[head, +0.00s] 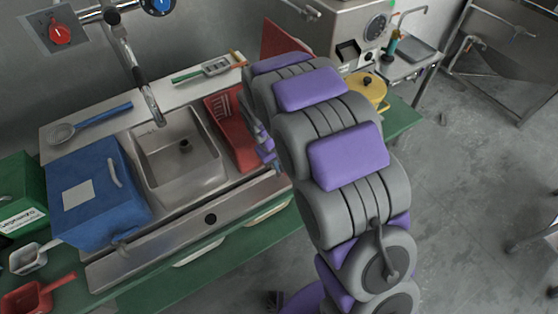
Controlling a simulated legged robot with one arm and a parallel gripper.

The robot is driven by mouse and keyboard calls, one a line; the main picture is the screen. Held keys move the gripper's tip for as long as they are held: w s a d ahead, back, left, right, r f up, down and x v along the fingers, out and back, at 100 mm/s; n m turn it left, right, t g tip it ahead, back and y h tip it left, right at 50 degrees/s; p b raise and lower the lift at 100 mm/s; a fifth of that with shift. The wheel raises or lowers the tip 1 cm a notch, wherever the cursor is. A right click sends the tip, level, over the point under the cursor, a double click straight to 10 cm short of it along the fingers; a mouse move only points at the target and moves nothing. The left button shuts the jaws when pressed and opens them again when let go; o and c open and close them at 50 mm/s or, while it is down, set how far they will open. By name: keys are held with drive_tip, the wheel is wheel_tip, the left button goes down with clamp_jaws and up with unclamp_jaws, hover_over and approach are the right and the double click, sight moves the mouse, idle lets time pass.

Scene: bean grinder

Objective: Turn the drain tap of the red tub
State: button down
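A red tub (236,148) with a slotted part at its back sits to the right of the sink. Its right side is partly hidden by my arm. I cannot make out its drain tap. My gripper (265,148), small and purple-grey in the head view, is at the right side of the red tub, close to its edge. Its fingers are too small and too much covered by my arm to tell whether they are open or shut, or touch anything.
A metal sink (198,182) with a faucet (150,98) above it lies left of the tub. A blue tub (110,200) and a green box (22,190) stand farther left. A yellow pot (370,88) is behind my arm. Grey floor (470,200) on the right is open.

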drive_tip(key=shift+w+r+n+p, duration=0.15)
drive_tip(key=shift+n+p, duration=0.15)
drive_tip(key=shift+p, duration=0.25)
drive_tip(key=shift+d+n+p, duration=0.25)
drive_tip(key=shift+n+p, duration=0.35)
drive_tip(key=shift+p, duration=0.25)
drive_tip(key=n+p, duration=0.2)
drive_tip(key=p, duration=0.1)
drive_tip(key=n+p, duration=0.1)
drive_tip(key=shift+w+d+r+t+y+p, duration=0.15)
drive_tip(key=shift+w+d+t+y+p, duration=0.2)
drive_tip(key=shift+w+t+y, duration=0.05)
drive_tip(key=n+p, duration=0.2)
drive_tip(key=w+n+p, duration=0.1)
drive_tip(key=p, duration=0.2)
drive_tip(key=n+p, duration=0.2)
drive_tip(key=shift+w+d+n+y, duration=0.3)
drive_tip(key=shift+y, duration=0.1)
drive_tip(key=shift+f, duration=0.25)
drive_tip(key=c, duration=1.1)
unclamp_jaws()
